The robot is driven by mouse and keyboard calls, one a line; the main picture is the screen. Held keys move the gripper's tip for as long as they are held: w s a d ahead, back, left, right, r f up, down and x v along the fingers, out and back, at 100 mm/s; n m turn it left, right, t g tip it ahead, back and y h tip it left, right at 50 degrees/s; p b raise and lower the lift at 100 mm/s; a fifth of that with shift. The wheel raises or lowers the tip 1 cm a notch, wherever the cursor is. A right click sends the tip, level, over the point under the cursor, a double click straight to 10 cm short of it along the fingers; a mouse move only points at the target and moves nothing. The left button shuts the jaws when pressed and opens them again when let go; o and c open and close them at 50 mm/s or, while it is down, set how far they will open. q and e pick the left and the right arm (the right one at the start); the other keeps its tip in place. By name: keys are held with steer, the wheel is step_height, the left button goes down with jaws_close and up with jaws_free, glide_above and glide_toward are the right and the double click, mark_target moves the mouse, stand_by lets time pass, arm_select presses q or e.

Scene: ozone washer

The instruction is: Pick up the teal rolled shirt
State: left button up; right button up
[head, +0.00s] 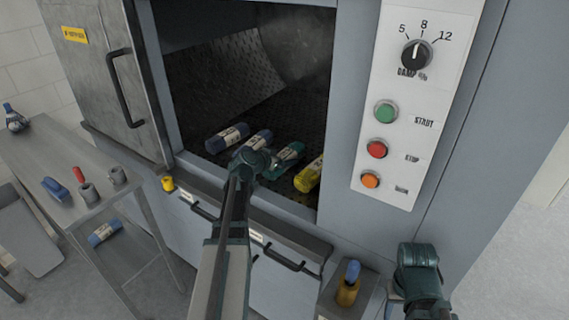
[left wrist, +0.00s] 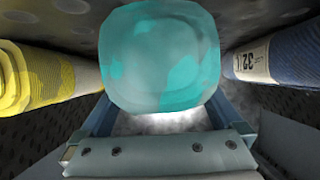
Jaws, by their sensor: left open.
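The teal rolled shirt (head: 291,151) lies inside the open washer chamber, between a dark blue roll and a yellow roll. My left gripper (head: 274,168) reaches into the chamber at the near end of the teal roll and partly hides it. In the left wrist view the end of the teal rolled shirt (left wrist: 160,58) fills the upper middle. The open left fingers (left wrist: 160,118) stand on either side of it. I cannot tell whether they touch it. My right arm's end (head: 418,265) is at the lower right, outside the washer; its fingers are not clear.
A yellow roll (head: 309,175) lies to the right of the teal one, and blue rolls (head: 227,138) lie to its left. The chamber opening has a front sill below. A control panel (head: 415,100) is on the right. A metal cart (head: 60,150) stands at the left.

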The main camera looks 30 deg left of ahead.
mark_target(282, 155)
arm_select(q)
steer(key=shift+s, duration=0.1)
steer(key=c, duration=1.5)
steer(key=shift+r, duration=0.15)
steer(key=shift+r+p, duration=0.5)
steer(key=shift+p, duration=0.15)
step_height(282, 155, up, 3)
steer(key=p, duration=0.3)
steer(key=s, duration=1)
steer(key=s+a, duration=0.1)
steer(key=s, duration=0.5)
steer(key=shift+r+p, duration=0.4)
